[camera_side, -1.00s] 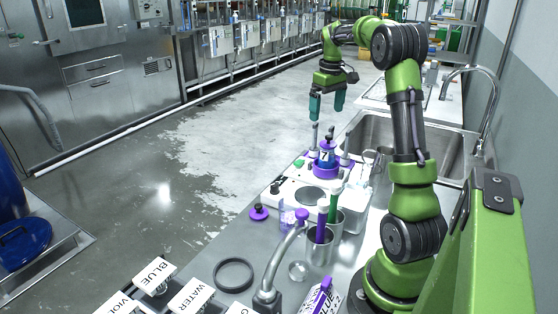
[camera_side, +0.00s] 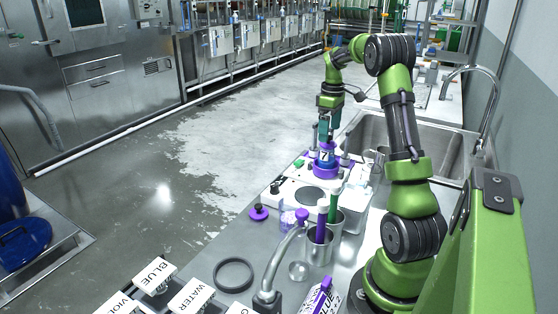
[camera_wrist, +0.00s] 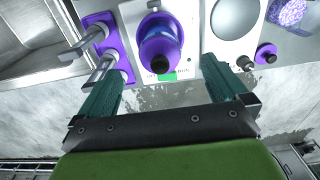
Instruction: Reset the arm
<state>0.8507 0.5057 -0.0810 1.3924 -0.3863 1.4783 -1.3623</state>
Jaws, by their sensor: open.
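My gripper (camera_side: 328,138) is open with its teal fingers pointing down, just above or beside the top of a blue and purple bottle (camera_side: 326,160) in the side view. In the wrist view my gripper (camera_wrist: 162,74) shows its two fingers wide apart with nothing between their tips. The bottle (camera_wrist: 160,46) stands upright ahead of the fingers there, on a white unit with a purple base part. I cannot tell whether a finger touches the bottle.
A steel sink (camera_side: 440,150) with a faucet (camera_side: 485,100) lies to the right. Steel beakers (camera_side: 319,243) holding purple and green tools, a black ring (camera_side: 233,275) and a purple lid (camera_side: 259,212) are on the bench nearer the camera.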

